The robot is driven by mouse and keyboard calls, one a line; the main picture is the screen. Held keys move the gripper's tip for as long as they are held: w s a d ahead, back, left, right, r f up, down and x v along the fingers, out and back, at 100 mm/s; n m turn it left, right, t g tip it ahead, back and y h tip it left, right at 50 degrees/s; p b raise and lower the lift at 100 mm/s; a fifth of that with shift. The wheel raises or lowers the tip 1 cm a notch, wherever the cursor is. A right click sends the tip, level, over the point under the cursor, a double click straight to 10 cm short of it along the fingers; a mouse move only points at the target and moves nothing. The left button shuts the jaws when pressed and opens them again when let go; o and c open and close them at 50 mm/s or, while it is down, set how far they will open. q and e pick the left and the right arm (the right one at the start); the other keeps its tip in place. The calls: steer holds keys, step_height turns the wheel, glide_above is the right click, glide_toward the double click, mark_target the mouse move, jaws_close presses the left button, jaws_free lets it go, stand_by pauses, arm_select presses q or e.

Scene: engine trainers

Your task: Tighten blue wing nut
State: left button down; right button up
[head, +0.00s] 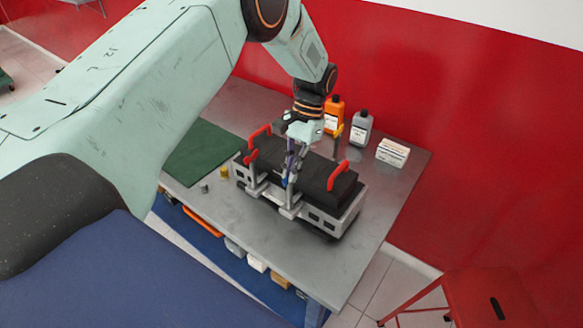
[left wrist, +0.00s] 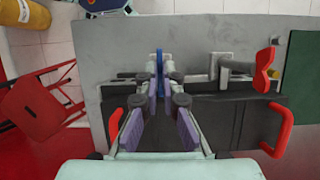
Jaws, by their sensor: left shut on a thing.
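The blue wing nut (left wrist: 159,62) shows in the left wrist view between my fingertips, at the front bracket of the black block. In the head view only a small blue bit of the wing nut (head: 285,182) shows under the fingers. My left gripper (head: 289,173) points down at the near side of the block, and its fingers are closed on the nut; the left wrist view shows its fingertips (left wrist: 159,88) on both sides of it. The black block (head: 312,175) with red handles sits in a grey metal frame (head: 322,217). My right gripper is not in view.
The grey table (head: 270,238) carries a green mat (head: 204,152), an orange bottle (head: 333,114), a grey bottle (head: 361,128) and a white box (head: 392,152). A small brass part (head: 224,172) lies left of the frame. A red stool (head: 490,305) stands at the right.

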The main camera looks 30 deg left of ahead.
arm_select(q)
steer(key=shift+s+f, duration=0.25)
steer(key=c, duration=1.6)
jaws_free()
steer(key=shift+o, duration=0.4)
steer(key=shift+w+r, duration=0.1)
steer(key=shift+w, duration=0.05)
steer(key=shift+w, duration=0.1)
steer(key=v, duration=1.2)
